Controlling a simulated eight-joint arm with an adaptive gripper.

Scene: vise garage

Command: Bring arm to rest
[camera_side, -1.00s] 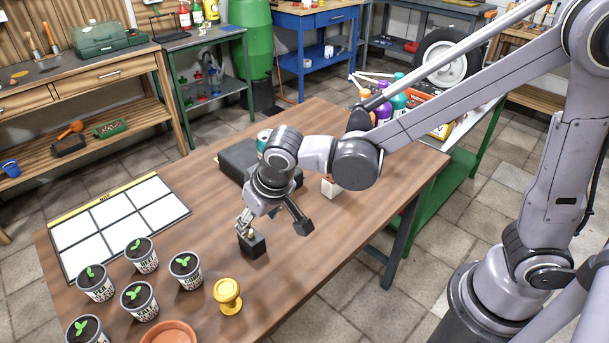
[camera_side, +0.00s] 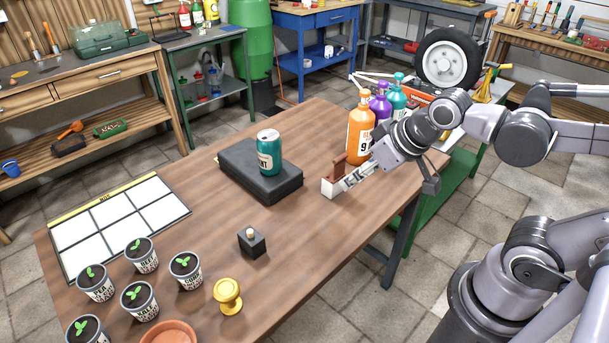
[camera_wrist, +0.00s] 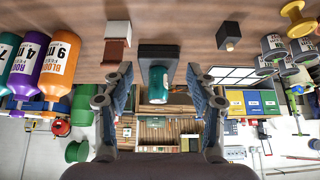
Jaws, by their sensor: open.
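My gripper (camera_side: 391,182) is over the right end of the wooden table, open and empty. Its two fingers (camera_wrist: 160,76) are spread wide apart in the wrist view, with nothing held between them. In the side view one finger overlaps a white block with a brown top (camera_side: 333,184), which stands on the table; I cannot tell how near they are in depth. The arm is drawn back to the right, close to my base. A small black block with a pale knob (camera_side: 252,242) stands alone on the table, well away from the gripper.
A teal can (camera_side: 269,158) stands on a black case (camera_side: 233,168). Orange (camera_side: 360,131), purple and teal bottles stand behind the gripper. Seedling pots (camera_side: 141,255), a yellow spool (camera_side: 228,296) and a white grid board (camera_side: 66,237) occupy the table's left part. The table's middle is mostly clear.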

